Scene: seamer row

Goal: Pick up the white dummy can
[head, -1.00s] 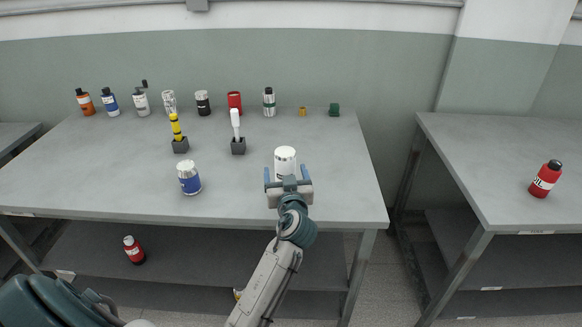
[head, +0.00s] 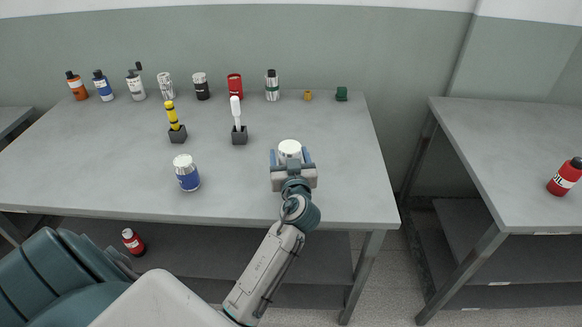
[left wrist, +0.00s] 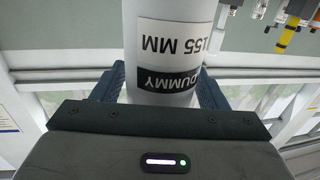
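The white dummy can (head: 290,148) stands near the front right of the long grey table, its lower part hidden by my left gripper in the head view. In the left wrist view the white can (left wrist: 170,60) fills the space between the fingers, with a black-and-white label reading DUMMY and 155 MM upside down. My left gripper (head: 291,160) has one finger on each side of the can, and the fingers appear to touch it. I cannot tell any gap under the can. My right gripper is not in view.
A blue-and-white can (head: 187,173) stands to the left. A white tool (head: 237,115) and a yellow tool (head: 173,116) stand in dark blocks behind. Several bottles and cans line the back edge. A red bottle (head: 566,177) is on the right table (head: 500,150).

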